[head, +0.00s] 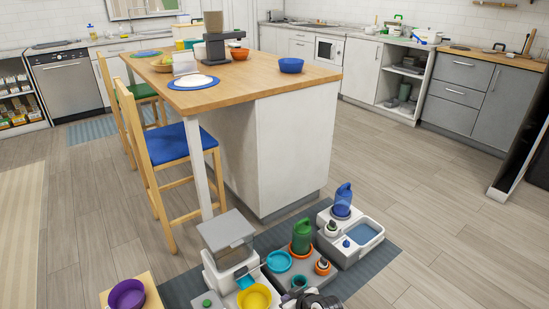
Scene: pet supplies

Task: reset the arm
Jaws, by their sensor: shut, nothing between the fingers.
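My gripper (318,301) shows as a dark, partly cut-off shape at the bottom edge of the head view. It is shut and empty. Its fingertips are hard to make out. It lies over the near end of the grey-blue mat (377,264), close to the pet supplies. A green bottle (302,237), a teal dish (279,261) and a yellow bowl (254,298) are just beyond it and to its left.
A blue bottle (343,200) stands on a white unit at the mat's far right. A grey-lidded container (227,238) and purple bowl (127,295) are at left. The wooden-topped island (240,86) and blue-seated chair (168,145) stand behind. Floor at right is clear.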

